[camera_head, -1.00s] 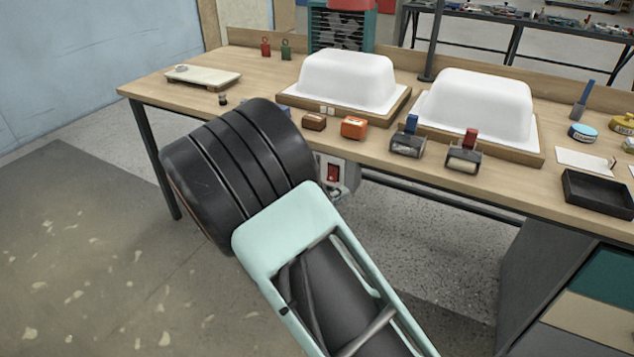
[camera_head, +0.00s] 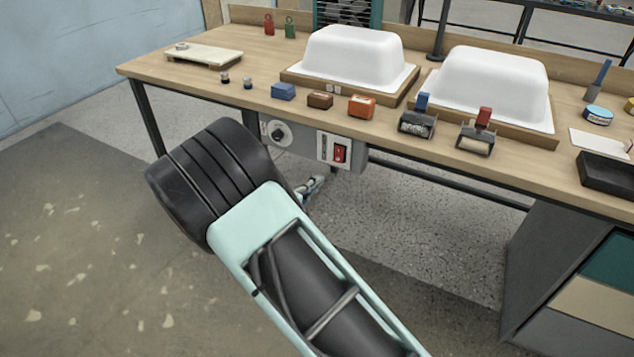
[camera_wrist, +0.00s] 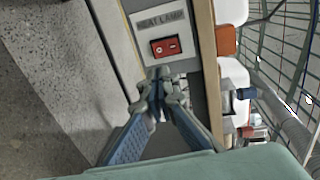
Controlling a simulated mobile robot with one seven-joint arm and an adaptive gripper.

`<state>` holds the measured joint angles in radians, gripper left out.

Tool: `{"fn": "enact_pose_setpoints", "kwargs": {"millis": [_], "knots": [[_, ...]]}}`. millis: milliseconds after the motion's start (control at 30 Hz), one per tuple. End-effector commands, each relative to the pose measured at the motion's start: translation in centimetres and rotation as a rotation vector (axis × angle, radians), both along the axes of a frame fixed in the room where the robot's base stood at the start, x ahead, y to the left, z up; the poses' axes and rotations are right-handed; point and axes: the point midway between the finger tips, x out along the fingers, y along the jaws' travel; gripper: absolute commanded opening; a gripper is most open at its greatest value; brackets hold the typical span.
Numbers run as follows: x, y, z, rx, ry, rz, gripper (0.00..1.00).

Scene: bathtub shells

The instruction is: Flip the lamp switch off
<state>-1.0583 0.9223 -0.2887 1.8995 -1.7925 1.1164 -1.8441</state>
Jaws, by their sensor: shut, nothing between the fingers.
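The lamp switch is a red rocker (camera_wrist: 165,46) on a pale plate labelled HEAT LAMP (camera_wrist: 160,20). It also shows in the head view (camera_head: 339,153), on a grey control box under the bench's front edge. The rocker carries a round mark and a bar mark; I cannot tell which side is pressed in. My gripper (camera_wrist: 160,76) is shut and empty, its fingertips close to the plate's edge beside the rocker in the wrist view. In the head view my gripper (camera_head: 314,185) shows below the box, partly hidden by my arm. Contact with the box cannot be told.
A round dial (camera_head: 278,132) is on the same box, left of the switch. The wooden bench (camera_head: 240,62) holds two white tub shells (camera_head: 352,56), several small blocks, and two stamp-like tools (camera_head: 417,120). A drawer cabinet (camera_head: 545,270) stands at right. Floor before the box is open.

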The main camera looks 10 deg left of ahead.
Motion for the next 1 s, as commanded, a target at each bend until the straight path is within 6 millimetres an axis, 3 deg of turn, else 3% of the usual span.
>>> {"fn": "enact_pose_setpoints", "kwargs": {"millis": [300,500,700,1000], "knots": [[6.5,-2.5,-1.3,0.001,-0.001,-0.004,0.00],[9.3,-3.5,-1.6,0.001,-0.002,-0.003,0.00],[10.5,-3.8,-1.6,0.000,0.000,-0.001,0.00],[10.5,-3.9,-1.6,0.000,-0.001,-0.001,0.00]]}}
